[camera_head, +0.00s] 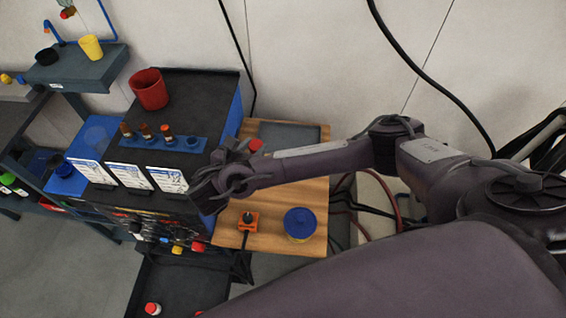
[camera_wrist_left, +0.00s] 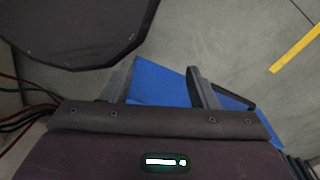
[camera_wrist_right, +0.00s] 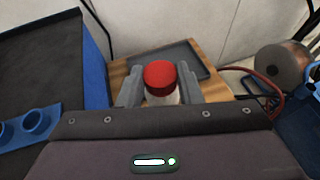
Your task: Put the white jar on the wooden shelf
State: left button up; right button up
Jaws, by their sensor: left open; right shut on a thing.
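The white jar (camera_wrist_right: 160,76) with a red lid is between the fingers of my right gripper (camera_wrist_right: 160,88), which is shut on it. The fingers hide much of its white body. In the head view my right gripper (camera_head: 240,150) is over the left side of the wooden shelf (camera_head: 285,192), with a red lid showing beside it. I cannot tell whether the jar touches the wood. The wooden shelf also shows behind the jar in the right wrist view (camera_wrist_right: 213,50). My left gripper (camera_wrist_left: 160,85) is open and empty, with a blue surface beyond it.
A grey tray (camera_head: 305,131) lies at the back of the shelf. A blue-lidded tub (camera_head: 299,223) and an orange switch box (camera_head: 249,221) stand at its front. The dark cabinet at left carries a red cup (camera_head: 149,89) and a blue rack (camera_head: 191,144). Bare wood lies between.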

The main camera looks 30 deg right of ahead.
jog(key=shift+w+d+r+m+g+p, duration=0.15)
jog(key=shift+d+r+p, duration=0.1)
jog(key=shift+r, duration=0.15)
jog(key=shift+w+d+r+m+g+p, duration=0.1)
jog(key=shift+r+m+g+p, duration=0.1)
jog(key=shift+r, duration=0.15)
jog(key=shift+w+d+h, duration=0.15)
jog(key=shift+d+h, duration=0.15)
jog(key=shift+m+g, duration=0.25)
jog(key=shift+w+d+f+b, duration=0.1)
jog(key=shift+d+f+b, duration=0.05)
jog(key=shift+f+b, duration=7.9)
pick_arm(q)
notch_tip(320, 180, down, 14)
jog(key=shift+s+d+r, duration=0.15)
jog(key=shift+s+d, duration=0.05)
jog(key=shift+d, duration=0.1)
pick_arm(e)
jog(key=shift+f, duration=2)
jog(key=o, duration=1)
jog(key=shift+f, duration=0.15)
